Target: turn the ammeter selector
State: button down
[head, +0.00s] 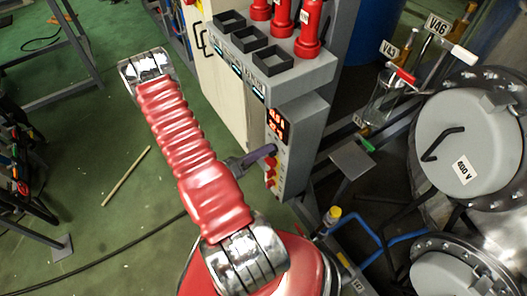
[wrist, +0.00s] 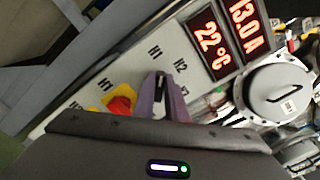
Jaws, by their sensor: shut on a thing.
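The grey control panel (head: 303,128) stands in the middle of the head view. Its red-lit displays (head: 277,124) also show in the wrist view, reading 13.0 A (wrist: 244,28) and 22 °C (wrist: 212,46). My gripper (head: 270,150), with purple fingers, reaches the panel face from the left, just below the displays. In the wrist view the fingers (wrist: 160,84) are close together around a small dark selector knob (wrist: 159,83) among the H1 and H2 labels. The fingers hide most of the knob, and its pointer direction cannot be told.
A red button on a yellow base (wrist: 120,104) sits left of the fingers in the wrist view. Red cylinders (head: 309,30) and square black holders (head: 273,60) top the cabinet. Round grey vessels (head: 458,150) stand at right. Green floor at left holds a thin stick (head: 125,178).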

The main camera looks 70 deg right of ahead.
jog(key=shift+w+d+n, duration=0.15)
jog(key=shift+n, duration=0.35)
jog(key=c, duration=1.8)
grip_release()
jog(key=shift+f, duration=0.1)
jog(key=v, duration=1.3)
jog(key=shift+w+a, duration=0.25)
jog(key=shift+a, duration=0.1)
